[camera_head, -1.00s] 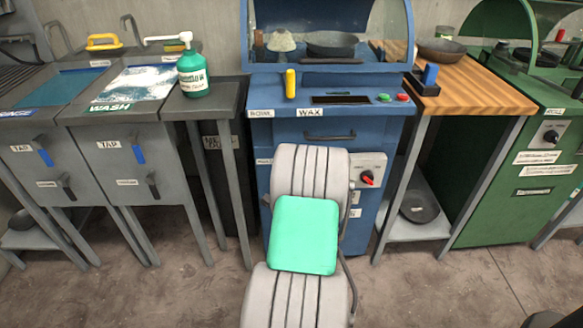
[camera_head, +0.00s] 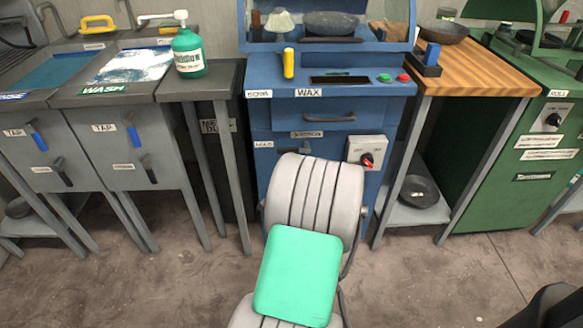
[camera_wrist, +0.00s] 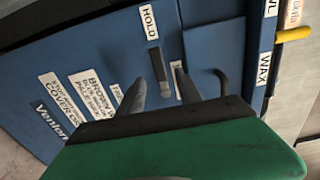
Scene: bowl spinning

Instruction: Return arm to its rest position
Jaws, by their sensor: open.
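My arm, with pale ribbed links and a teal-green cover, rises from the bottom centre of the head view, in front of the blue wax machine (camera_head: 272,125). My gripper is not visible in the head view. In the wrist view my gripper (camera_wrist: 159,77) shows two dark grey fingers spread apart, with nothing held between them. Past the fingers is a blue panel (camera_wrist: 85,65) with white labels, one reading HOLD, and a dark lever (camera_wrist: 160,72). I cannot tell how far the fingers are from the lever.
A yellow handle (camera_head: 289,63) stands on the wax machine's front. A green pump bottle (camera_head: 188,52) stands on the grey counter at left. A wooden table (camera_head: 480,72) at right carries a bowl (camera_head: 444,32); another bowl (camera_head: 419,191) lies on its lower shelf. Floor (camera_head: 130,285) is clear at left.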

